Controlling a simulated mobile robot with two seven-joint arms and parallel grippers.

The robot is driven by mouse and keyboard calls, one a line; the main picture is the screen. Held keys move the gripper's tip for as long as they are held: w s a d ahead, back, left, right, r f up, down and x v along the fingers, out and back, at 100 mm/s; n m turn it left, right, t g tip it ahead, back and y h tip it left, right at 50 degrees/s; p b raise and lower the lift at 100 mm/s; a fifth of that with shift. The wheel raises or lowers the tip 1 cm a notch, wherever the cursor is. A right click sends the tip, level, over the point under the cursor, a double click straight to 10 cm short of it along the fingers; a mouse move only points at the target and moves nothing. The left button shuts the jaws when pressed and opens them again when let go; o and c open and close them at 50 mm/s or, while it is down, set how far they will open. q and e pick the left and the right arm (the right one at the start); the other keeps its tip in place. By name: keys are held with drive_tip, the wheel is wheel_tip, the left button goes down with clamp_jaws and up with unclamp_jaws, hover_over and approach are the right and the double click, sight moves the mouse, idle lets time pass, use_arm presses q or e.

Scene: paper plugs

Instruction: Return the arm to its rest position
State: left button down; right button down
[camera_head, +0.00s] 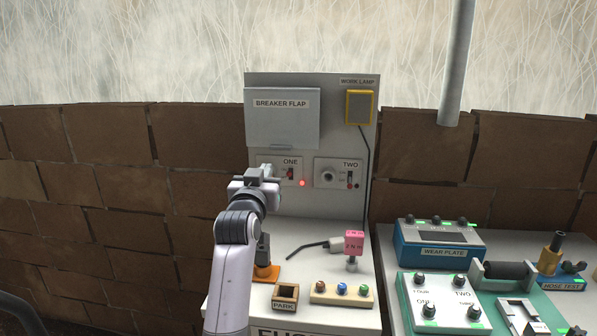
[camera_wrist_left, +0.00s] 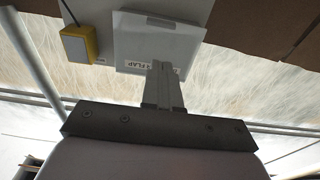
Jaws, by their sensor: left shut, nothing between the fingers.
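My left arm comes up from the lower left in the head view. Its gripper (camera_head: 264,172) is in front of the panel, over the left part of the ONE plate (camera_head: 291,172), and hides what lies behind it. In the left wrist view the fingers (camera_wrist_left: 162,72) are together with nothing between them, and the breaker flap (camera_wrist_left: 150,32) shows upside down beyond them. The breaker flap (camera_head: 283,125) hangs down flat above the gripper in the head view. I cannot tell whether the gripper touches the panel. My right gripper is not in view.
A red light (camera_head: 302,182) shines beside ONE. The TWO socket (camera_head: 328,174) looks empty. A pink tagged block (camera_head: 354,243), a PARK box (camera_head: 285,296), an orange-based stand (camera_head: 266,271) and a knob block (camera_head: 342,293) stand on the ledge. Instruments crowd the right table.

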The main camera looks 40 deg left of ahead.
use_arm(q)
drive_tip(key=s+d+f+m+g+h, duration=0.3)
drive_tip(key=s+d+f, duration=0.35)
drive_tip(key=f, duration=0.45)
drive_tip(key=s+d+f+m+g+h, duration=0.25)
drive_tip(key=s+d+f, duration=0.4)
drive_tip(key=f, duration=0.35)
drive_tip(key=s+d+f+m+g+h, duration=0.15)
drive_tip(key=s+d+f+g, duration=0.25)
drive_tip(key=s, duration=0.6)
drive_tip(key=s+d+f+g+h, duration=0.2)
drive_tip(key=s+d+f+g, duration=0.25)
drive_tip(key=s, duration=0.55)
drive_tip(key=w+d+f+t+h, duration=0.1)
drive_tip(key=w+d+f+t, duration=0.2)
drive_tip(key=w+f+t, duration=0.3)
drive_tip(key=shift+d+f+m+t+h, duration=0.15)
drive_tip(key=shift+f+m+t+h, duration=0.4)
drive_tip(key=shift+f, duration=1.2)
drive_tip(key=shift+t, duration=0.25)
